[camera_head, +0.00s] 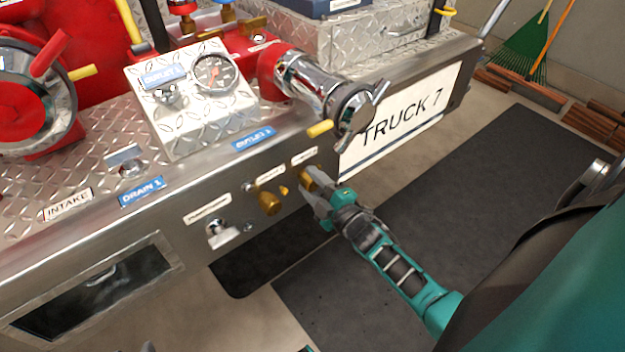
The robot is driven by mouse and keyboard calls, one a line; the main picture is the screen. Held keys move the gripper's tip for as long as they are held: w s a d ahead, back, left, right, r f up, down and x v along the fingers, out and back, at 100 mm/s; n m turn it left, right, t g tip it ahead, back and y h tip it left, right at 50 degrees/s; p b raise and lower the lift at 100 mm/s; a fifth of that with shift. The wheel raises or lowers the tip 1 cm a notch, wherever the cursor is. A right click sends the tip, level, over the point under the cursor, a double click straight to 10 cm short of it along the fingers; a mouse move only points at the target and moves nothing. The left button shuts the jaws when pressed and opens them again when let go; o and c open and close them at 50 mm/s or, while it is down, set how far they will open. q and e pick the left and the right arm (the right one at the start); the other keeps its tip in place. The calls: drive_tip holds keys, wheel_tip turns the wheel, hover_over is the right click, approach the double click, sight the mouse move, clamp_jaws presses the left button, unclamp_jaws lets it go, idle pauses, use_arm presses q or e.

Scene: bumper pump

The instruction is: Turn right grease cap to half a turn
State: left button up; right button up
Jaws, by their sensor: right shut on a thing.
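The front panel of the bumper carries two brass grease caps. The right grease cap (309,176) sits under a small white label, partly hidden by my right gripper. My right gripper (311,192) reaches in from the right and is shut on this cap. The left grease cap (269,202) stands free on the panel beside it, with a small brass piece between the two. How far the right cap is turned cannot be told.
A chrome outlet (352,108) with a yellow-tipped handle juts out just above the right cap. A chrome drain fitting (222,232) sits lower left on the panel. A dark mat (450,200) covers open floor to the right.

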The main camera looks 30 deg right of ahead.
drive_tip(key=m+p, duration=0.1)
drive_tip(key=m, duration=0.3)
drive_tip(key=shift+r+m, duration=0.15)
drive_tip(key=shift+m, duration=0.25)
drive_tip(key=m+p, duration=0.1)
drive_tip(key=m, duration=0.2)
drive_tip(key=shift+w+m, duration=0.1)
drive_tip(key=shift+m, duration=0.2)
drive_tip(key=m, duration=0.2)
drive_tip(key=shift+d+m+p, duration=0.1)
drive_tip(key=shift+m+p, duration=0.2)
drive_tip(key=shift+m, duration=2)
drive_tip(key=o, duration=1)
drive_tip(key=shift+o, duration=0.2)
